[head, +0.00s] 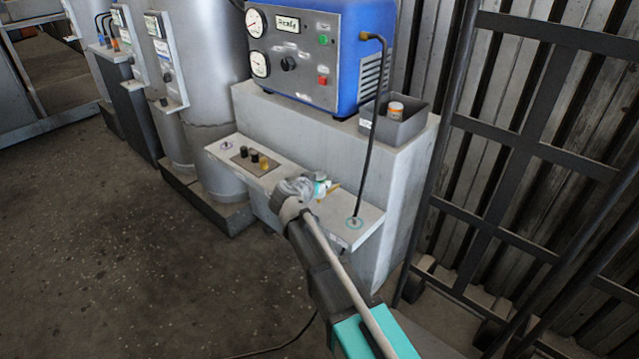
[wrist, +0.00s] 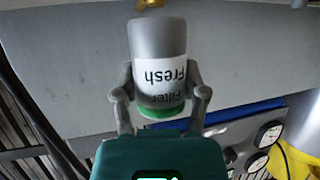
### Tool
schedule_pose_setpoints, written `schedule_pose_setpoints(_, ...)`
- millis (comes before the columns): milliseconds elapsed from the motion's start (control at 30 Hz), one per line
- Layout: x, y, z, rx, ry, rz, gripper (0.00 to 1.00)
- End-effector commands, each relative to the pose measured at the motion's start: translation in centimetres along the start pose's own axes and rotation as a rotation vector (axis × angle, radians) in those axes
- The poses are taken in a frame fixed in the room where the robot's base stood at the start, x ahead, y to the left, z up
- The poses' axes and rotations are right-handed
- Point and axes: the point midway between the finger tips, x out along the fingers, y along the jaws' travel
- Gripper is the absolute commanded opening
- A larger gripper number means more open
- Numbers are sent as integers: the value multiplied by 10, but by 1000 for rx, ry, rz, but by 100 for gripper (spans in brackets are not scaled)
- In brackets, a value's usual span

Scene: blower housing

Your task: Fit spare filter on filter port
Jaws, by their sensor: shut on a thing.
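The spare filter (wrist: 160,60) is a grey cylinder with a white label reading "Fresh Filter" and a green end. My gripper (wrist: 160,85) is shut on it, one finger on each side near the green end. In the wrist view its grey end points at a brass fitting (wrist: 150,4) at the top edge, which may be the filter port. I cannot tell whether they touch. In the head view my gripper (head: 308,190) is over the low ledge, and the filter (head: 321,187) shows partly beyond it. A small brass-yellow piece (head: 334,188) shows beside the filter.
The ledge (head: 285,182) carries a plate with several small caps (head: 253,157). Behind stands a blue machine (head: 325,50) with gauges, and a grey bin (head: 397,127) holding an orange-and-white canister (head: 395,109). A black hose (head: 372,125) runs down to the ledge. A rack (head: 530,140) stands right.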

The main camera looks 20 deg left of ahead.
Motion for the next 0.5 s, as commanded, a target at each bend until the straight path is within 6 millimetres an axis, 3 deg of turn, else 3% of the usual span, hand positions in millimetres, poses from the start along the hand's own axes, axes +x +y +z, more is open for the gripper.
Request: schedule_pose_setpoints(500, 4, 0, 9, 0, 0, 0, 1)
